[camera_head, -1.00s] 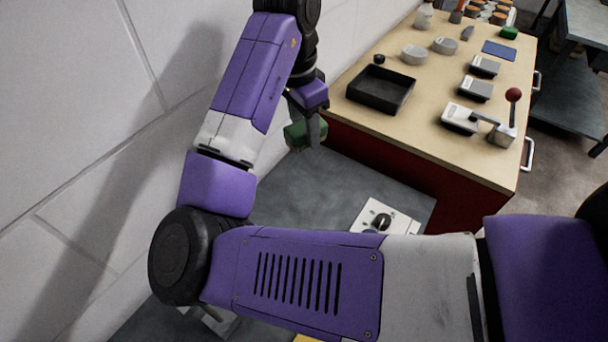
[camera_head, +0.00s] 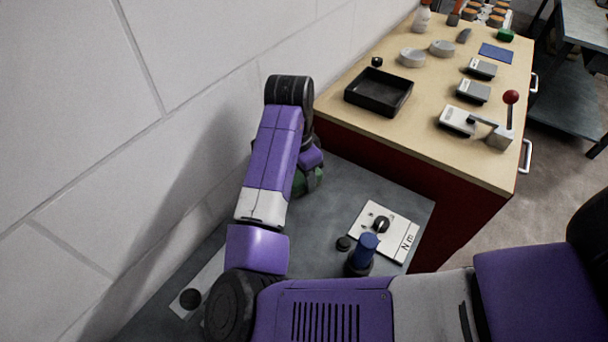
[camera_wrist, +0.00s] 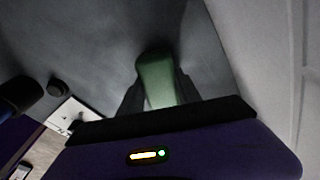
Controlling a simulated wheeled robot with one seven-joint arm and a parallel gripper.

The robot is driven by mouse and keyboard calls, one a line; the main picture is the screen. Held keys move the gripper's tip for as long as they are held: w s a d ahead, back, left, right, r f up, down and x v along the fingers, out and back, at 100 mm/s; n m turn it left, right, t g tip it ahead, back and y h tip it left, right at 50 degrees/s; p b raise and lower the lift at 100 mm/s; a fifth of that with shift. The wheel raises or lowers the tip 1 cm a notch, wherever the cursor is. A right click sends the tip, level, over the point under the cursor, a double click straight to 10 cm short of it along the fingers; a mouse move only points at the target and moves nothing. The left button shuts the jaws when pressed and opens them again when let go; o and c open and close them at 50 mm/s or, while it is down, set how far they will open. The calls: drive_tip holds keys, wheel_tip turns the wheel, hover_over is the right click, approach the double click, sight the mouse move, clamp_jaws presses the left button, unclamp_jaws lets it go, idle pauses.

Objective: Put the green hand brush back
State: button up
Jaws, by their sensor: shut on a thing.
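The green hand brush (camera_wrist: 156,75) is between the two dark fingers of my gripper (camera_wrist: 158,98) in the wrist view, and the gripper is shut on it. In the head view a green part of the brush (camera_head: 314,180) shows just right of my purple arm, and the arm hides the rest. The brush is over or near the back part of the grey bench top (camera_head: 360,172), close to the white wall. I cannot tell whether it touches the bench.
A white panel with a black knob (camera_head: 381,224) and a blue-topped cylinder (camera_head: 364,250) are on the grey bench. A wooden-topped red cabinet (camera_head: 420,125) stands at right, with a black tray (camera_head: 378,92), several small devices and a red-knobbed lever (camera_head: 505,120).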

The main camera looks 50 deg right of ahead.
sight(299, 177)
drive_tip(key=shift+f, duration=0.2)
drive_tip(key=o, duration=1.3)
drive_tip(key=shift+r, duration=0.1)
wheel_tip(299, 177, up, 12)
drive_tip(key=a, duration=0.1)
drive_tip(key=shift+w+a+b, duration=0.15)
drive_tip(key=shift+w+b, duration=0.15)
drive_tip(key=shift+r, duration=0.1)
